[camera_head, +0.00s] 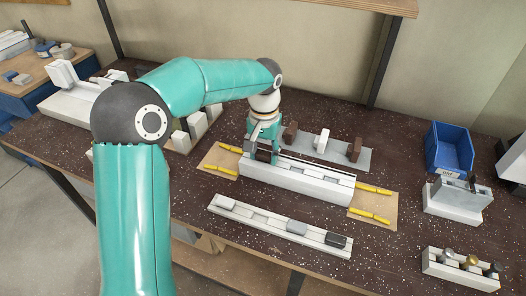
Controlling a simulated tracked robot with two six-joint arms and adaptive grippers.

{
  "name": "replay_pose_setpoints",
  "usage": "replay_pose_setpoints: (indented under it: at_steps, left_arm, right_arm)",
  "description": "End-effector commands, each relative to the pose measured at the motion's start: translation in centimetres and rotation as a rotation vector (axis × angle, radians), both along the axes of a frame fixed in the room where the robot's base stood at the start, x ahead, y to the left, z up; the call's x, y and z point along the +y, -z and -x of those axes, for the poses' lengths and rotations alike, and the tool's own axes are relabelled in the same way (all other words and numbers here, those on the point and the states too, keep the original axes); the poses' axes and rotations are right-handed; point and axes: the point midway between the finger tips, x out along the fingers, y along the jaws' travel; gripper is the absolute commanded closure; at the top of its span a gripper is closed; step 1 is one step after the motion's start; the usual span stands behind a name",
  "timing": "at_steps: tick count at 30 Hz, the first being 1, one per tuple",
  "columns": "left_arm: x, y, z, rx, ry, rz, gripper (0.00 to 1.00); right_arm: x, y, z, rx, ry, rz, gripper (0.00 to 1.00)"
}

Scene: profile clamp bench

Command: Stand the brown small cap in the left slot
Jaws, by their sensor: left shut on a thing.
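My left gripper (262,150) is at the left end of the long white slotted block (300,183) in the middle of the bench. It is shut on a small dark brown piece (264,154), which looks like the brown small cap. The fingers partly hide the piece. It is low over the block's left end, where the left slot would be. I cannot tell whether it is inside the slot or just above it. My right gripper is not in view.
Behind the block, a grey plate (338,155) holds brown pieces (354,150) and a white one. In front lies a white rail (262,222) with several caps. Yellow clamps (370,215) flank the block. A blue bin (449,148) and grey holder (456,203) stand right.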

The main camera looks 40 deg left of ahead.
Motion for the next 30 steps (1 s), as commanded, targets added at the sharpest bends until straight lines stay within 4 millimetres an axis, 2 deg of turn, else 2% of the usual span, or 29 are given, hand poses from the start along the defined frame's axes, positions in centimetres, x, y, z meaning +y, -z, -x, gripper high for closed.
replay_pose_setpoints:
  at_steps: [4,5,10,25,30]
  left_arm:
    - [0.02,0.01,0.00,0.000,0.000,0.000,0.67]
    - [0.03,0.01,0.01,0.000,0.000,0.000,0.52]
    - [0.04,0.00,0.02,0.000,-0.001,0.000,0.25]
    - [0.05,-0.03,0.02,0.000,-0.001,0.000,0.25]
    - [0.05,-0.69,0.02,0.000,-0.001,0.000,0.25]
  right_arm:
    - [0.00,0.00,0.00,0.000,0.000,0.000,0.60]
    - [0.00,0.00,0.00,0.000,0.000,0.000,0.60]
    - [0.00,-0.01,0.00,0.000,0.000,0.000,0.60]
    - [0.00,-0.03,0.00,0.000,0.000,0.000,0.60]
    - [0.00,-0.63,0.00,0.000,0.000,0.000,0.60]
